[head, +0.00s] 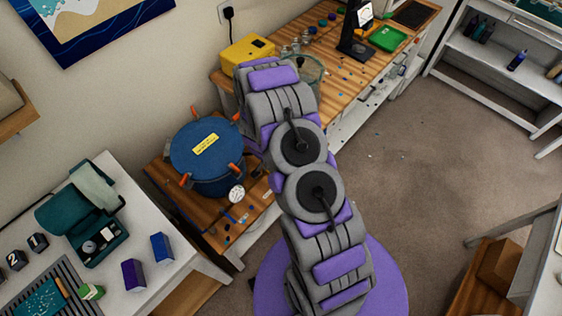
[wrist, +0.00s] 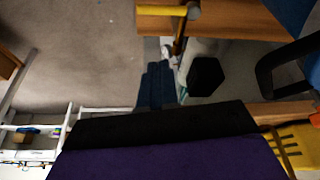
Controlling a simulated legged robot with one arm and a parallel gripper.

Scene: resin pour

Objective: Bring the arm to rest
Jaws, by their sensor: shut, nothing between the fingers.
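My grey and purple arm runs up the middle of the head view, from the purple base at the bottom to the workbench. Its far end is beside the yellow box (head: 247,53) and a clear round vessel (head: 312,72) on that bench. The fingertips are hidden in the head view. In the wrist view, the black and purple body of my gripper (wrist: 160,122) fills the lower part. My gripper is shut, and nothing shows held in it. The yellow box also shows at the lower right of the wrist view (wrist: 298,148).
A blue pot (head: 207,160) with orange clamps stands left of my arm on a low wooden stand. A white table (head: 165,254) is at lower left. The wooden workbench (head: 340,75) holds jars and a green tray (head: 387,38).

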